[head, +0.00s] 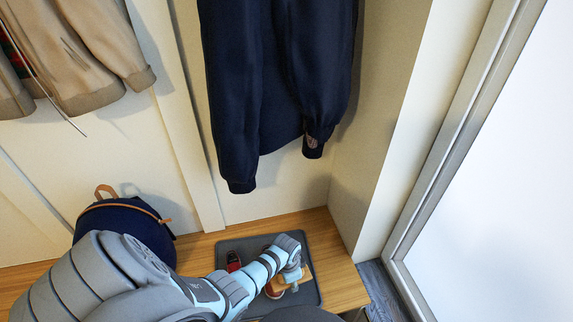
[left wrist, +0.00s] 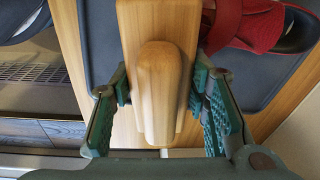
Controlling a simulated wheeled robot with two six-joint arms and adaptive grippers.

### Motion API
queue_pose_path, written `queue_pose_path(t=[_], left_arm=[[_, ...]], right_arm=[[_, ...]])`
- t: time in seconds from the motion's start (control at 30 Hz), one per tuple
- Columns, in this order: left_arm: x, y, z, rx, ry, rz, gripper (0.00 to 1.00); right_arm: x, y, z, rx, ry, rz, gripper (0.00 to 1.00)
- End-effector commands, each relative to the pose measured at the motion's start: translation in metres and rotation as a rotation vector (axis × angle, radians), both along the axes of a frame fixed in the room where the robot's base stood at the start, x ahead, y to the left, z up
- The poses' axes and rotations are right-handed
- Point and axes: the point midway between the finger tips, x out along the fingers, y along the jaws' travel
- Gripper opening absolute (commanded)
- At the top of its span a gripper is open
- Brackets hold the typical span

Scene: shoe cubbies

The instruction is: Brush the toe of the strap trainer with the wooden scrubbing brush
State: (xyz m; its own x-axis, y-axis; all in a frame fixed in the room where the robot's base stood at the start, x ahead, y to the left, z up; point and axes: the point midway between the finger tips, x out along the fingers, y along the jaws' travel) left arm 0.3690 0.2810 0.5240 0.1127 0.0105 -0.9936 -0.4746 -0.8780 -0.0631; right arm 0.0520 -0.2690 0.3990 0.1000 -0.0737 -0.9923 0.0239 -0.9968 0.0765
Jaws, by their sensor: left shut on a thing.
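The wooden scrubbing brush (left wrist: 160,85) is held between the green finger pads of my left gripper (left wrist: 162,105), its raised wooden grip upward. In the head view the brush (head: 303,278) shows as a light wooden piece beneath my left gripper (head: 291,272), over the grey tray. A red shoe with a broad strap (left wrist: 262,25), seemingly the strap trainer, lies to the right of the brush in the left wrist view, partly cut off. In the head view, red footwear (head: 234,260) shows left of my wrist, and more red sits under it. Whether the bristles touch the shoe is hidden.
The grey tray (head: 312,293) lies on a wooden bench (head: 343,284). A dark blue backpack (head: 130,222) stands at the left. A navy garment (head: 270,90) hangs above the bench. A wall and a framed pale panel (head: 500,180) bound the right side.

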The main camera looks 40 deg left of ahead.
Motion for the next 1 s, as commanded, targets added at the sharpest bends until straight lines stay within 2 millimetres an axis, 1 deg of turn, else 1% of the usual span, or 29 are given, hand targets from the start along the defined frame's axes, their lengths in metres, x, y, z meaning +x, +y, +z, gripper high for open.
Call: queue_pose_path(t=[0.2, 0.3, 0.37, 0.53, 0.73, 0.9, 1.0], left_arm=[[0.019, -0.009, -0.003, -0.002, -0.007, 0.0, 0.16], [0.021, -0.011, -0.002, -0.001, -0.005, 0.0, 0.16], [0.018, -0.009, -0.001, 0.0, -0.004, 0.0, 0.16], [0.004, -0.002, 0.0, -0.001, -0.004, 0.0, 0.16], [-0.005, 0.003, -0.003, -0.001, -0.004, 0.0, 0.16], [-0.02, 0.011, -0.004, 0.001, 0.0, 0.0, 0.16], [-0.022, 0.012, -0.005, 0.0, -0.001, 0.0, 0.16]], right_arm=[[0.0, 0.0, -0.012, 0.0, 0.0, 0.0, 0.41], [0.0, 0.0, -0.012, 0.0, 0.0, 0.0, 0.41], [0.0, 0.0, -0.009, 0.0, 0.0, 0.0, 0.41], [0.0, 0.0, 0.001, 0.0, 0.0, 0.0, 0.41], [0.0, 0.0, 0.005, 0.0, 0.0, 0.0, 0.41], [0.0, 0.0, 0.013, 0.0, 0.0, 0.0, 0.41], [0.0, 0.0, 0.013, 0.0, 0.0, 0.0, 0.41]])
